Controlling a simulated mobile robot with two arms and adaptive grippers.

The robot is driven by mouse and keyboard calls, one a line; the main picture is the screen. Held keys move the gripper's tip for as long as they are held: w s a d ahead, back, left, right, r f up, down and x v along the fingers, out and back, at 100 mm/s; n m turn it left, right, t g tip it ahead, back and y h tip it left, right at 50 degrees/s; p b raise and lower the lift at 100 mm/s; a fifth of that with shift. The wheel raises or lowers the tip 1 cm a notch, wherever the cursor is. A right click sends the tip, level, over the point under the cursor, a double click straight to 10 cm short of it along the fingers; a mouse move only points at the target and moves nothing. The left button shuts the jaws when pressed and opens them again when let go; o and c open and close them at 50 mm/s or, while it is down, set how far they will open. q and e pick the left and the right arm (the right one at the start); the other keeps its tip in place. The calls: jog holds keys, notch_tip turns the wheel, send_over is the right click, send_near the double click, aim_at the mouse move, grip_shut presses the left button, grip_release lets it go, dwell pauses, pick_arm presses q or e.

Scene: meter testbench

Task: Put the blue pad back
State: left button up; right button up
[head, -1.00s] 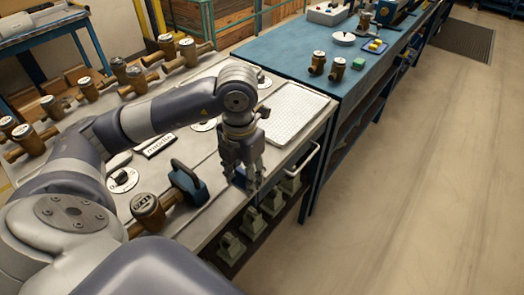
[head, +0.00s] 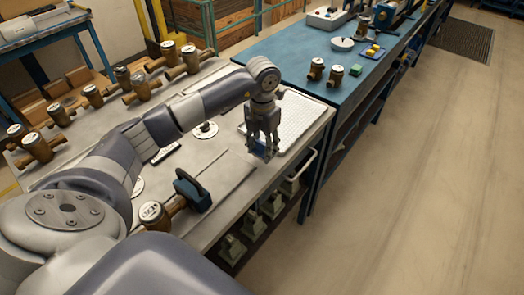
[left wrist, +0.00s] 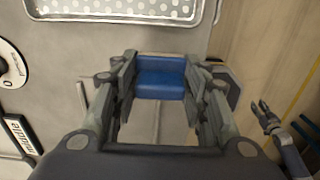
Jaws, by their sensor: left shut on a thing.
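My left gripper (head: 263,153) is shut on the blue pad (left wrist: 160,82). In the left wrist view the pad sits between the two fingers (left wrist: 161,76), with its blue face showing. In the head view the fingers hide most of the pad, and only a little blue shows at the tips. The gripper points down over the right side of the grey bench, beside the near edge of the white tray (head: 315,127). My right gripper (left wrist: 264,118) shows small at the right of the left wrist view, and its jaws are too small to judge.
A brass meter (head: 154,213) with a blue-and-black fitting (head: 193,190) lies at the near bench edge. Several brass meters stand at the back left. A blue bench (head: 290,58) adjoins beyond the tray. A handle rail (head: 306,164) runs along the bench side.

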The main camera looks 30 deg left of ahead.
aim_at(262, 151)
pick_arm(q)
notch_tip(262, 151, down, 2)
jog(key=shift+s+f+p, duration=0.1)
jog(key=shift+p, duration=0.4)
jog(key=shift+f, duration=0.4)
jog(key=o, duration=1)
jog(key=shift+r, duration=0.1)
jog(key=shift+r, duration=0.25)
notch_tip(262, 151, up, 10)
jog(key=b, duration=0.3)
jog(key=shift+r, duration=0.9)
